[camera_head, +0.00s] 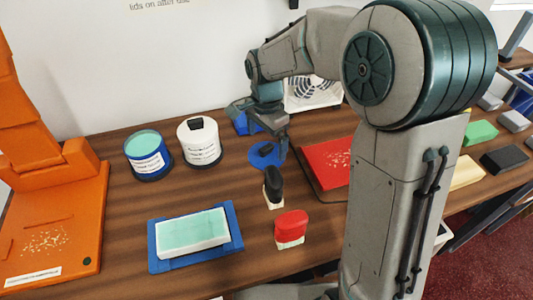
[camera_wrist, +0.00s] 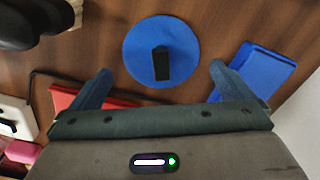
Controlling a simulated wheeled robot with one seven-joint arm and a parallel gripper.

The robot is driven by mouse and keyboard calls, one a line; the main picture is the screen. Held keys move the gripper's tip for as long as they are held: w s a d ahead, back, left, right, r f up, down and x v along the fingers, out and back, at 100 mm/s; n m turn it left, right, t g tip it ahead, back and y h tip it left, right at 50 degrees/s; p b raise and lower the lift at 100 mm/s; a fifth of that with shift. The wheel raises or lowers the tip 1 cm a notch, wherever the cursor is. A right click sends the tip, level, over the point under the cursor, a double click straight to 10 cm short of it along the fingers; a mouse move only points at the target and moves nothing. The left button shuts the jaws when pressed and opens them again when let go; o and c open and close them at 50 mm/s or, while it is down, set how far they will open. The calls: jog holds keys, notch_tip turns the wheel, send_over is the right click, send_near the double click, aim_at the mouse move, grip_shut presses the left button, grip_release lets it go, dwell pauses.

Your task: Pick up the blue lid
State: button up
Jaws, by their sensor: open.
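The blue lid (camera_wrist: 134,57) is a flat round disc with a dark upright grip (camera_wrist: 161,63) at its middle, lying on the wooden counter. In the head view the lid (camera_head: 262,157) lies behind the black-handled stamp, partly covered by my gripper. My gripper (camera_wrist: 155,85) is open, its two fingers spread wide to the left and right of the lid's near edge in the wrist view. In the head view my gripper (camera_head: 282,150) hangs just over the lid. Nothing is between the fingers except the view of the lid below; the exact height gap cannot be told.
A red tray (camera_head: 325,165) lies right of the lid and a blue block (camera_head: 245,123) behind it. A black-handled stamp (camera_head: 273,184) and a red-topped stamp (camera_head: 291,225) stand in front. A teal-topped tub (camera_head: 147,155) and a white tub (camera_head: 199,143) stand left.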

aim_at(266, 147)
jog(key=shift+w+f, duration=0.1)
jog(key=shift+f, duration=1.8)
jog(key=c, duration=0.6)
jog(key=shift+c, duration=0.2)
